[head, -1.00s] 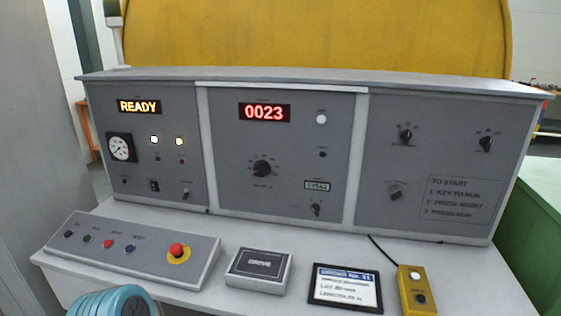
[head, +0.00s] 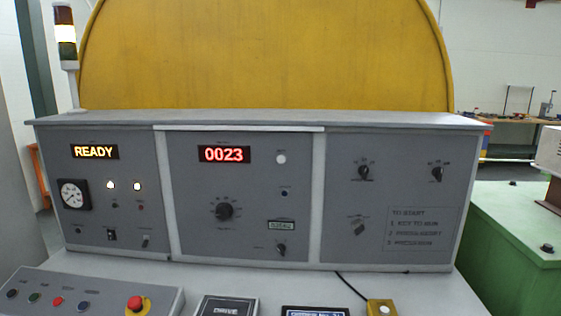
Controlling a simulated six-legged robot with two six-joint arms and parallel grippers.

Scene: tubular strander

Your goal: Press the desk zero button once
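The grey control desk (head: 190,235) shows in the head view with three upright panels. Its middle panel has a red counter display (head: 224,154) reading 0023. Right of the display is a round white button or lamp (head: 281,159), and below that a small dark blue button (head: 284,193). Their labels are too small to read, so I cannot tell which one is the zero button. A row of small coloured buttons (head: 57,302) and a red mushroom button (head: 136,304) sit on the sloped box at lower left. Neither gripper is in view.
A READY display (head: 94,152) is lit on the left panel. A DRIVE box (head: 226,306), a dark card (head: 315,312) and a yellow button box (head: 381,307) lie along the bottom edge. A green cabinet (head: 515,240) stands at right. A signal tower (head: 66,40) rises at left.

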